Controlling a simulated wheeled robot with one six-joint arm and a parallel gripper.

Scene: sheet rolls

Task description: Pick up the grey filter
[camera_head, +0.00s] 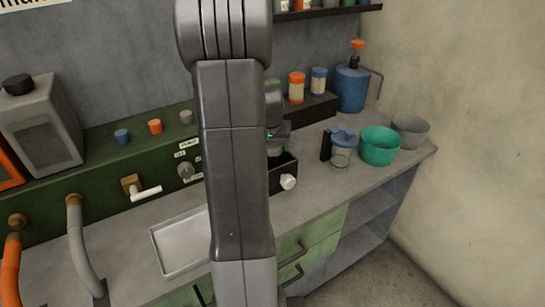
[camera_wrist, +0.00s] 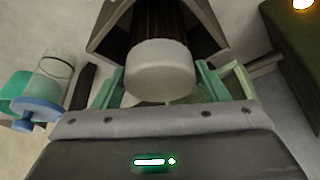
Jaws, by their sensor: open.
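The grey filter (camera_wrist: 160,72) has a pale grey round cap and a dark ribbed body. In the wrist view it sits between the two green fingers of my gripper (camera_wrist: 160,88), with its body reaching into a dark open box (camera_wrist: 108,28). My gripper is open, with a finger on each side of the cap; I cannot tell whether either finger touches it. In the head view my gripper (camera_head: 277,135) is above the black box (camera_head: 282,178) on the counter, partly hidden by my arm. The filter's lower end is hidden.
Right of the box stand a clear jar with a blue lid (camera_head: 342,150), a green bowl (camera_head: 379,146) and a grey bowl (camera_head: 410,130). Orange-capped (camera_head: 296,88) and blue-capped (camera_head: 318,82) filters stand behind. A metal tray (camera_head: 181,243) lies at the front left.

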